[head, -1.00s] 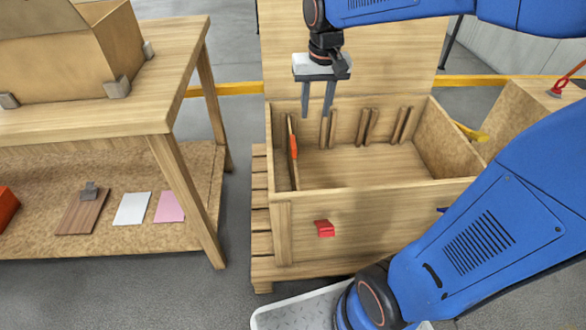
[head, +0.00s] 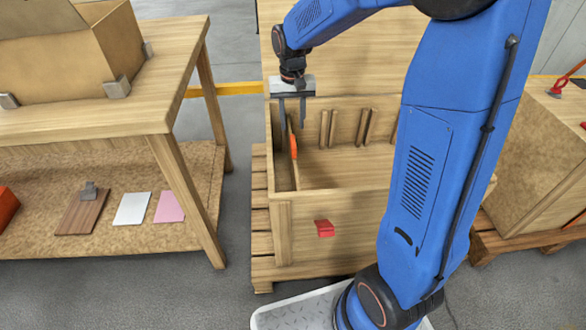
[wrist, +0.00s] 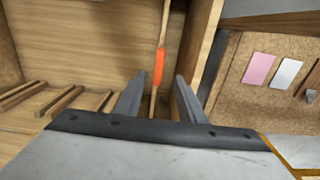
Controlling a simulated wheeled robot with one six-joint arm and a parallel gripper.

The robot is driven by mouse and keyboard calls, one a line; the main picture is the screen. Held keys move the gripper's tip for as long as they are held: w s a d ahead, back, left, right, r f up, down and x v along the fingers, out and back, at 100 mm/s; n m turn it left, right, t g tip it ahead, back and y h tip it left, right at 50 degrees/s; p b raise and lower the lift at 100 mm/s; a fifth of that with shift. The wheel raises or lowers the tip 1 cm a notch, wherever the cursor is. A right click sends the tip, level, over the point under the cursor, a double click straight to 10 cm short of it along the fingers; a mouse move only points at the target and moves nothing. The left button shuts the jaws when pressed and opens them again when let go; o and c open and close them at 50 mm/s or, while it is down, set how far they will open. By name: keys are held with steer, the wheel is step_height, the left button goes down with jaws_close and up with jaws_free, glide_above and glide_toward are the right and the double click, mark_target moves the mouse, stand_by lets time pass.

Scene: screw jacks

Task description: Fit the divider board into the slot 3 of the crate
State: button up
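The wooden crate (head: 340,240) stands open-topped on a pallet. A thin divider board (head: 295,174) with an orange patch on its top edge stands inside, near the left wall. The board also shows edge-on in the wrist view (wrist: 163,32). My gripper (head: 292,122) is open and empty above the far end of the board. In the wrist view its fingers (wrist: 157,97) appear on either side of the board's edge; I cannot tell their height above it. Paired ribs on the far wall (head: 327,128) form slots; those farther right are hidden behind my arm.
Another wooden box (head: 535,150) stands at right. A tall panel (head: 350,60) rises behind the crate.

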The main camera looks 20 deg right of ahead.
mark_target(293, 141)
step_height(293, 141, down, 6)
steer(key=shift+r, duration=0.2)
steer(key=shift+w+d+f, duration=0.1)
steer(key=shift+w+f, duration=0.05)
steer(key=shift+f, duration=1.2)
steer(key=shift+w+d+f, duration=0.1)
steer(key=shift+f, duration=1.2)
jaws_close()
